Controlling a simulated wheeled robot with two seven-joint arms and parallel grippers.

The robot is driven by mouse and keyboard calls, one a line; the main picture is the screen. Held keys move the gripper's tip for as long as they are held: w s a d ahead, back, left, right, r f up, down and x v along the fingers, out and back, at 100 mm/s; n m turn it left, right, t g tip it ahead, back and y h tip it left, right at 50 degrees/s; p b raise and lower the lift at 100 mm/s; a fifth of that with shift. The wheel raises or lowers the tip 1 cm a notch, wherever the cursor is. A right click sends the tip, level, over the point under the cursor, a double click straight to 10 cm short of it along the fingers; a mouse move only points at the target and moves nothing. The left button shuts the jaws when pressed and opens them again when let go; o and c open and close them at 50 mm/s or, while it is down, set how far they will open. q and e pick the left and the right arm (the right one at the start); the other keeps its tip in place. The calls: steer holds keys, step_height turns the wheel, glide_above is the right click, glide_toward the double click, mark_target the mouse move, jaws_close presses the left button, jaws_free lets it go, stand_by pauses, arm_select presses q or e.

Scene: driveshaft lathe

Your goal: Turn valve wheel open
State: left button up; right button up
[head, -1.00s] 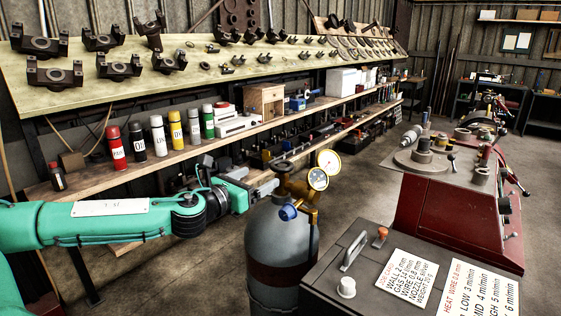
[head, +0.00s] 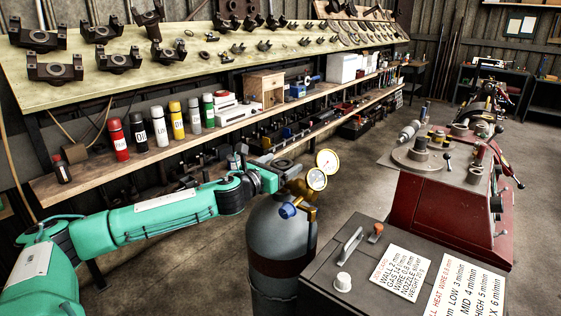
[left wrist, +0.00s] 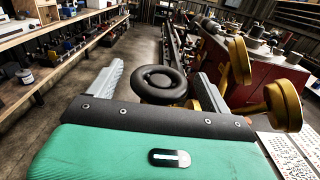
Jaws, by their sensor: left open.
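The valve wheel (left wrist: 161,86) is a dark round ring in the left wrist view. It belongs at the top of the grey gas cylinder (head: 275,232), where my gripper partly hides it in the head view. My left gripper (head: 280,169) is open at the cylinder's top. In the left wrist view my left gripper (left wrist: 158,88) has one finger on each side of the wheel, with a visible gap on both sides. My right gripper is not in view.
Brass gauges (head: 327,161) and a blue knob (head: 288,210) sit close beside the valve. A dark welder box (head: 345,262) with labels stands to the right. A shelf with bottles (head: 160,131) runs behind my arm. A red machine (head: 440,215) stands farther right.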

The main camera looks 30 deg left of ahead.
arm_select(q)
steer(key=shift+w, duration=0.1)
steer(key=shift+c, duration=0.2)
steer(key=c, duration=0.9)
steer(key=shift+d+r+n+y+p, duration=0.15)
steer(key=shift+n+y+p, duration=0.45)
steer(key=shift+y+p, duration=0.25)
steer(key=shift+c, duration=0.2)
steer(key=n+y+p, duration=0.1)
steer(key=n+y, duration=0.1)
steer(key=y, duration=0.1)
steer(key=shift+p, duration=0.35)
steer(key=shift+d+n+g+y+p, duration=0.1)
steer(key=shift+n+g+y+p, duration=0.85)
steer(key=shift+y, duration=0.8)
steer(key=shift+n+y, duration=0.4)
steer(key=shift+n, duration=0.05)
steer(key=shift+y, duration=0.3)
